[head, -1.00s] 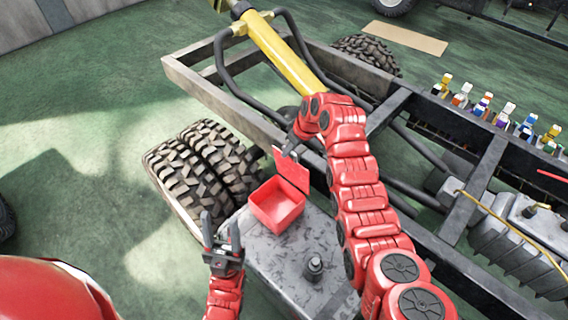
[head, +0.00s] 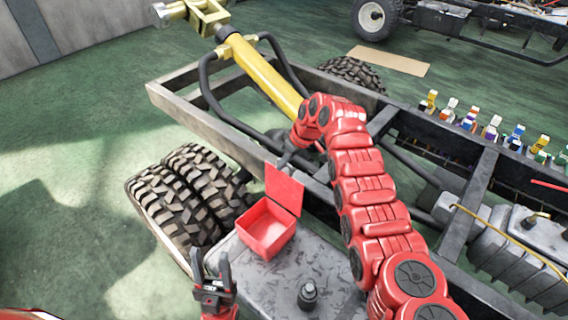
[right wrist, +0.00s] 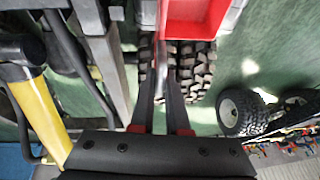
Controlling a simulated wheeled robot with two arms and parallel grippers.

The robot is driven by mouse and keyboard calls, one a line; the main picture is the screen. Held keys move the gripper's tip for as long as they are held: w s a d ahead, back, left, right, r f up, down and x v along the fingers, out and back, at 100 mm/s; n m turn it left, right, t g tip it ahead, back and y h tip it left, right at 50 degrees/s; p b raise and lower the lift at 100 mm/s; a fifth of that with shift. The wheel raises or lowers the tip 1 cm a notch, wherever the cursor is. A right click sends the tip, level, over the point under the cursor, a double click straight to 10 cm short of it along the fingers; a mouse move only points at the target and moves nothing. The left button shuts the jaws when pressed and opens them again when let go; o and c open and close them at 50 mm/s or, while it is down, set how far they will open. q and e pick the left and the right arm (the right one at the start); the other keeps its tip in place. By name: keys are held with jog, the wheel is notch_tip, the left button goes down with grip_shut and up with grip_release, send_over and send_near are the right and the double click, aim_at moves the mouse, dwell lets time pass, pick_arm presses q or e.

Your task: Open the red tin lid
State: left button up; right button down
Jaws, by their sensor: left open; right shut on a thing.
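The red tin (head: 266,238) sits on a grey metal tank top, open, with its pale inside showing. Its red lid (head: 284,190) stands roughly upright at the tin's far edge. My right gripper (head: 286,161) reaches over from behind and is shut on the lid's upper edge; its tips are small and partly hidden in the head view. In the right wrist view, the two dark fingers (right wrist: 162,45) come close together beside the red tin (right wrist: 195,12). My left gripper (head: 210,258) is open and empty, in front of the tin and to its left.
A dark knob (head: 308,294) rises from the tank top (head: 270,285) right of my left gripper. Large tyres (head: 190,195) stand left of the tin. The chassis frame rail (head: 220,125) and yellow cylinder (head: 262,75) lie behind. Small bottles (head: 492,127) line the right side.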

jog(key=shift+f, duration=0.1)
jog(key=c, duration=0.9)
grip_release()
jog(key=b+v, duration=0.3)
jog(key=v, duration=1.4)
jog(key=shift+w+r, duration=0.1)
jog(key=shift+r, duration=0.1)
